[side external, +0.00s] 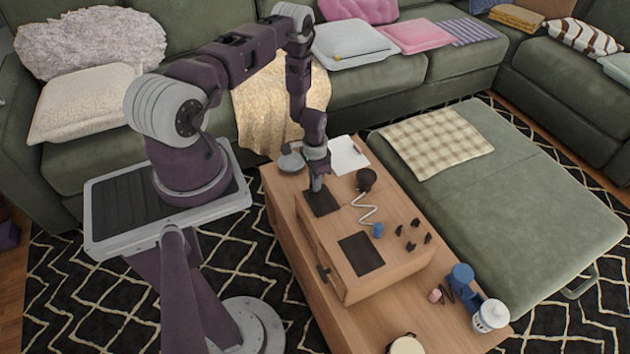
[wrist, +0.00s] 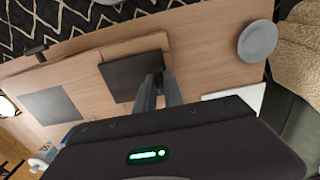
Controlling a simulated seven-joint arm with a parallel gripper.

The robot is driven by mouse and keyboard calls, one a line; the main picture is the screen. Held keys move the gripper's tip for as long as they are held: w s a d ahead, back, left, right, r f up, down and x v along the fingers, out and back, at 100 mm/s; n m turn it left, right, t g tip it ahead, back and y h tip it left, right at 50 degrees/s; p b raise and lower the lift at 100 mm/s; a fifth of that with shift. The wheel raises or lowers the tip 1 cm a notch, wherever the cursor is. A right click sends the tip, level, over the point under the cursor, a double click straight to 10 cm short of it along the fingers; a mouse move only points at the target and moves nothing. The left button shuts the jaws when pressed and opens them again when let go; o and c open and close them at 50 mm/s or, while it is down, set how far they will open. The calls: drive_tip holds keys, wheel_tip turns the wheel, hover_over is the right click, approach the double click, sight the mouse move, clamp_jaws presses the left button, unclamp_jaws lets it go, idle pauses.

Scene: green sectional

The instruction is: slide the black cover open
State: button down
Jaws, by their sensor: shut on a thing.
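A wooden box (side external: 385,262) on the low table has two dark square panels on its top. The black cover (side external: 321,202) is the one at the far end; it also shows in the wrist view (wrist: 122,72). The other dark square (side external: 361,254) lies nearer the front and appears in the wrist view (wrist: 52,105); I cannot tell if it is a panel or an opening. My gripper (side external: 316,188) points down at the black cover, its fingers (wrist: 158,78) shut at the cover's edge. The part between the fingertips is hidden.
Small black pieces (side external: 412,235), a coiled wire with a blue end (side external: 378,230) and a dark round item (side external: 367,180) lie beside the panels. A grey dish (side external: 290,161) and white paper (side external: 347,156) are beyond. A blue item (side external: 462,275) and white jar (side external: 490,316) stand at the front right.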

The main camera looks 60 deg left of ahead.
sight(328, 211)
idle(0.9)
drive_tip(key=d, duration=0.9)
drive_tip(key=shift+w, duration=0.1)
drive_tip(key=c, duration=1.4)
unclamp_jaws()
drive_tip(key=shift+c, duration=0.2)
drive_tip(key=shift+r, duration=0.15)
wheel_tip(328, 211, up, 7)
